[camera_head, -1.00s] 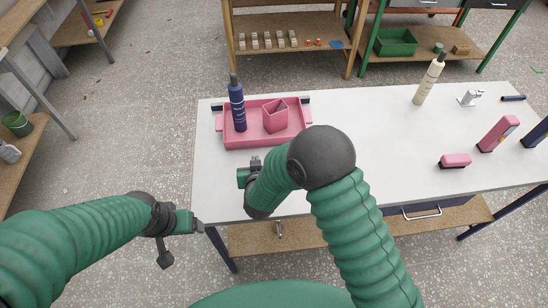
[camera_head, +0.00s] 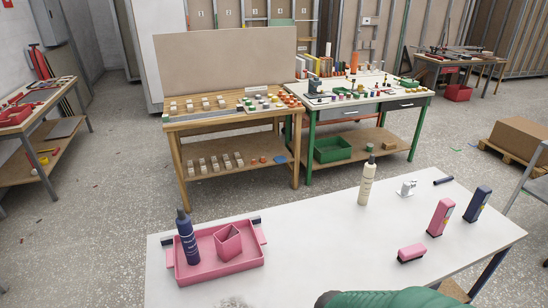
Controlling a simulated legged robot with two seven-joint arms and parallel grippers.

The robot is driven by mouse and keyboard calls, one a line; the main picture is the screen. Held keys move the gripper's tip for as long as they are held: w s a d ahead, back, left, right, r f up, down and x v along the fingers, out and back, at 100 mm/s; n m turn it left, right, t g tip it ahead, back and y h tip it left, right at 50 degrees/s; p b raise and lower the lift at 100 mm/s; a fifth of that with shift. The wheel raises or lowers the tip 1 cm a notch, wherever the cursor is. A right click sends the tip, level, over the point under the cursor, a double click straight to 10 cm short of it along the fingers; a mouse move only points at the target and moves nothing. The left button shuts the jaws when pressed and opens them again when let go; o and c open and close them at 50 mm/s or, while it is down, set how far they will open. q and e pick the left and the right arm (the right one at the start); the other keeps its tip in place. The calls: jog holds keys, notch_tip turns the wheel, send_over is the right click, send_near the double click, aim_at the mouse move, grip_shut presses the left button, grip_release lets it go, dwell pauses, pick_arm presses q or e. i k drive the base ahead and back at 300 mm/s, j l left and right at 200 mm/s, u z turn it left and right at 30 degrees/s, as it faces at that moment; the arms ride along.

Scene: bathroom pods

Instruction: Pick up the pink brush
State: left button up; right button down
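A small pink block with a dark underside (camera_head: 411,253), which looks like the pink brush, lies on the white table at the right, near its front edge. A taller pink block with a dark base (camera_head: 440,217) stands just behind and to the right of it. Neither is touched by a gripper. Both of my grippers are out of view. Only a green part of my arm shows at the bottom edge, in front of the table.
On the white table (camera_head: 330,232), a pink tray (camera_head: 220,268) holds a dark blue bottle (camera_head: 187,238) and a pink cup (camera_head: 228,243). A cream bottle (camera_head: 367,182), a silver tap-like piece (camera_head: 406,188) and a dark blue block (camera_head: 477,204) stand further back. The table's middle is clear.

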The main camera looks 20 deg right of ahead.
aim_at(412, 252)
jog(key=z, duration=1.75)
jog(key=u, duration=1.1)
jog(key=i+l+u, duration=0.1)
jog(key=l, duration=0.25)
jog(key=i+l+u, duration=0.1)
jog(key=l, duration=0.25)
jog(key=i+l+u, duration=0.1)
jog(key=l, duration=0.3)
jog(key=i+l+u, duration=0.1)
jog(key=l, duration=0.25)
jog(key=i+l+u, duration=0.1)
jog(key=l, duration=0.3)
jog(key=i, duration=0.1)
